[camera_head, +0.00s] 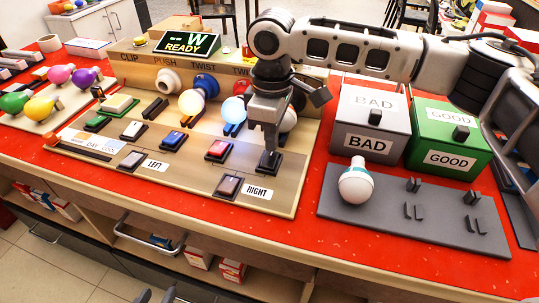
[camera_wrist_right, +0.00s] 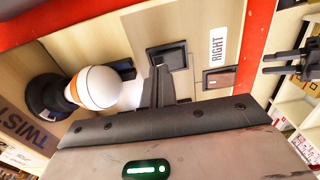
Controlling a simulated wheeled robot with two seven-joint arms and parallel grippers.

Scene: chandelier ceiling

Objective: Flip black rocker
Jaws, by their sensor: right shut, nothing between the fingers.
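The black rocker (camera_head: 268,163) is at the right end of the board's switch rows, above the RIGHT label. My right gripper (camera_head: 270,148) points straight down with its fingertips at this rocker. In the right wrist view the black rocker (camera_wrist_right: 167,57) lies just beyond the closed fingertips (camera_wrist_right: 158,72); I cannot tell whether they touch it. The right gripper is shut and empty.
Bulbs in sockets (camera_head: 192,103) stand behind. A white bulb (camera_head: 356,184) stands on the grey plate (camera_head: 400,220) to the right, before the BAD (camera_head: 365,125) and GOOD (camera_head: 445,140) bins.

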